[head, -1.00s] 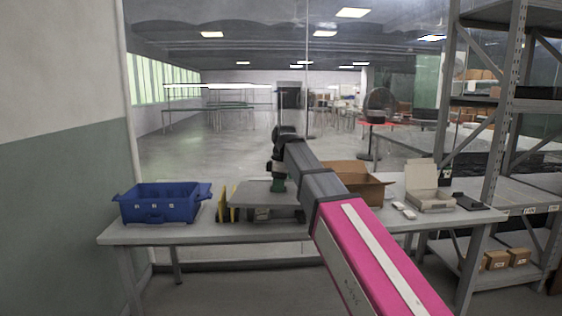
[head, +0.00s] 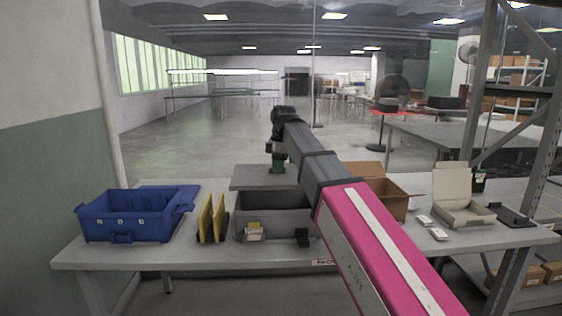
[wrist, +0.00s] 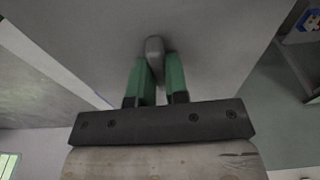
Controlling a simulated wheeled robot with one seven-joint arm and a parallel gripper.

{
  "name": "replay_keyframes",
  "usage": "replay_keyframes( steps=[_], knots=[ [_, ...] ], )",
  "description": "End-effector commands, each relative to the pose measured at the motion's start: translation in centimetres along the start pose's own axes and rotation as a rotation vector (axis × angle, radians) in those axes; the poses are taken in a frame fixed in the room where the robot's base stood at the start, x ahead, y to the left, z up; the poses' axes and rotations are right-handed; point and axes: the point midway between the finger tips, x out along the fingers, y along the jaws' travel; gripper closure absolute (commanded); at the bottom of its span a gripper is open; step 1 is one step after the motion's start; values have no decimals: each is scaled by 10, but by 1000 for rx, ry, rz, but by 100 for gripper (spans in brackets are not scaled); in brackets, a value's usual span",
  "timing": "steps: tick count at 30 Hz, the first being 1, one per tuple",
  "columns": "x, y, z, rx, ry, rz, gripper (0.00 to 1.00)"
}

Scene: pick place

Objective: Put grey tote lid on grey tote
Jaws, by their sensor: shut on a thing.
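The grey tote lid (head: 248,178) is a flat grey panel, held roughly level by its knob in my gripper (head: 278,168). In the wrist view the green fingers of my gripper (wrist: 154,88) are closed on the lid's grey knob, and the lid (wrist: 215,50) fills much of the picture. The grey tote (head: 280,226) stands on the table in the head view, partly hidden by my arm at its right. The lid appears over the tote's far edge, apart from its near rim; the exact gap is hard to tell.
A blue crate (head: 125,222) and yellow upright panels (head: 211,220) stand left of the tote. A cardboard box (head: 396,205), an open white box (head: 465,213) and small white items (head: 438,234) lie to the right. A metal shelf post (head: 510,100) rises at the right.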

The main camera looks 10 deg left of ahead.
Motion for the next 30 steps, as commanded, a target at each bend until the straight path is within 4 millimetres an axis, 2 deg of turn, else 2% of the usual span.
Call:
replay_keyframes(
  steps=[11, 30],
  knots=[
    [9, 0, 1, 0, 0, -1, 100],
    [60, -1, 8, 0, 0, -1, 100]
  ],
)
